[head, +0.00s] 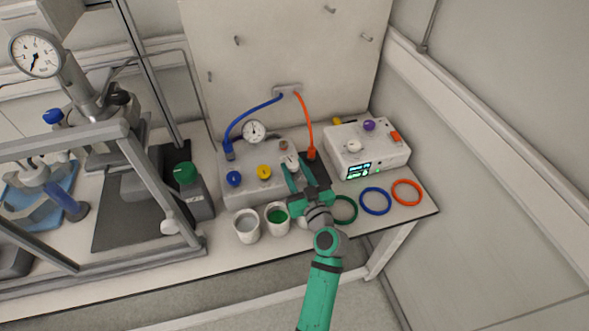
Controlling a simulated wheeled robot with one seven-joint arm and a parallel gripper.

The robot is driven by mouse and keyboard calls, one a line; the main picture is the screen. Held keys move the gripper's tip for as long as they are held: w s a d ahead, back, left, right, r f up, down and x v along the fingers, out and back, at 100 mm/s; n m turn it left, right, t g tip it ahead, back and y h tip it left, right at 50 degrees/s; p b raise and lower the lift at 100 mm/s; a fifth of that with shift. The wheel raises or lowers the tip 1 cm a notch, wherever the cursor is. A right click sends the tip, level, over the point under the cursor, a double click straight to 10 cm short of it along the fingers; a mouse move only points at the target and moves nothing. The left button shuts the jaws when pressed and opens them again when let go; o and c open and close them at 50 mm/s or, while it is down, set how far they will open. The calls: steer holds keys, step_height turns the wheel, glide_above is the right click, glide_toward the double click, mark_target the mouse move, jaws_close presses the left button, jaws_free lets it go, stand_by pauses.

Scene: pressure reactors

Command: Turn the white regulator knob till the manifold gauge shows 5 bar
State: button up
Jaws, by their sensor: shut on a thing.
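The grey manifold box (232,199) stands on the bench against the wall. Its small round gauge (254,130) sits on top; its needle is too small to read. The white regulator knob (291,160) is on the box's right part, partly hidden by my green gripper (292,174). My gripper reaches in from the lower right and is shut on the white knob. A blue knob (234,178) and a yellow knob (265,172) sit to its left on the same box.
Two cups (246,228) (278,218) stand just in front of the manifold. A white controller box (366,150) is to the right. Green, blue (375,201) and orange (406,192) rings lie before it. Blue (248,117) and orange (304,117) hoses rise behind. A reactor frame (150,185) stands left.

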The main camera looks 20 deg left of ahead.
steer(key=shift+f, duration=0.15)
steer(key=o, duration=1.1)
steer(key=shift+c, duration=0.2)
steer(key=v, duration=1)
steer(key=shift+s+d, duration=0.25)
steer(key=shift+d, duration=0.05)
